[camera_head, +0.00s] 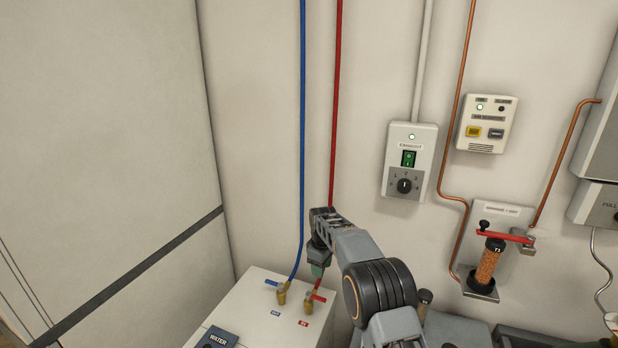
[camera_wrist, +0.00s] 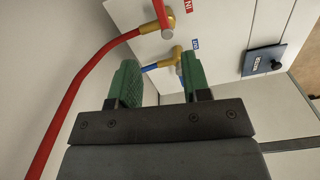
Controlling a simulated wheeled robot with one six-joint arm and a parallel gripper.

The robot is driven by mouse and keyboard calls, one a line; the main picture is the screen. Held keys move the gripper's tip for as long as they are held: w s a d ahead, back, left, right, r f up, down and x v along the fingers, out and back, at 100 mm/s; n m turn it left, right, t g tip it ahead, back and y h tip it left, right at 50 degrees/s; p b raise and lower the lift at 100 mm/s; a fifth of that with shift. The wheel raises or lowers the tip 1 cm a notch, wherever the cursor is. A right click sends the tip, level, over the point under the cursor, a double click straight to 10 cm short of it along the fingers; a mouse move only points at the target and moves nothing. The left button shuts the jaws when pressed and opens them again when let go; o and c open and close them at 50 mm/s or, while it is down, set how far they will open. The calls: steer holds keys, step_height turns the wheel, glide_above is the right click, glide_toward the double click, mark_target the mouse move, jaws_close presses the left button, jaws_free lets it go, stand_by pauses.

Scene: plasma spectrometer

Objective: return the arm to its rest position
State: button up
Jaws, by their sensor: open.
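My arm reaches from the bottom of the head view toward the white cabinet. My gripper (camera_head: 317,268) points down beside the red hose and the red-handled valve (camera_head: 313,300). In the wrist view its two green fingers (camera_wrist: 159,85) are apart with nothing held between them. Beyond them are the red-handled valve with its brass elbow (camera_wrist: 168,22) and the blue-handled valve (camera_wrist: 176,58) on the white cabinet (camera_wrist: 225,40). In the head view the gripper and arm partly hide the red hose's lower end. I cannot tell whether a finger touches the hose.
An exhaust switch box (camera_head: 409,160), an alarm box (camera_head: 487,124) and copper pipes (camera_head: 458,120) are on the wall to the right. An orange-filled column (camera_head: 487,262) with a red lever stands there too. The blue hose (camera_head: 302,130) hangs left of my gripper.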

steer(key=s+d+r+m+t+p, duration=0.1)
steer(key=s+d+r+m, duration=0.2)
steer(key=s, duration=0.8)
steer(key=s+d+r+m+t+p, duration=0.1)
steer(key=s+d+r+m, duration=0.3)
steer(key=s, duration=0.7)
steer(key=s+d+r+m+t+p, duration=0.1)
steer(key=s+d+r+m, duration=0.3)
steer(key=s+r, duration=0.3)
steer(key=s, duration=0.5)
steer(key=shift+d+r+m, duration=0.2)
steer(key=shift+d+m, duration=0.05)
steer(key=shift+m, duration=0.15)
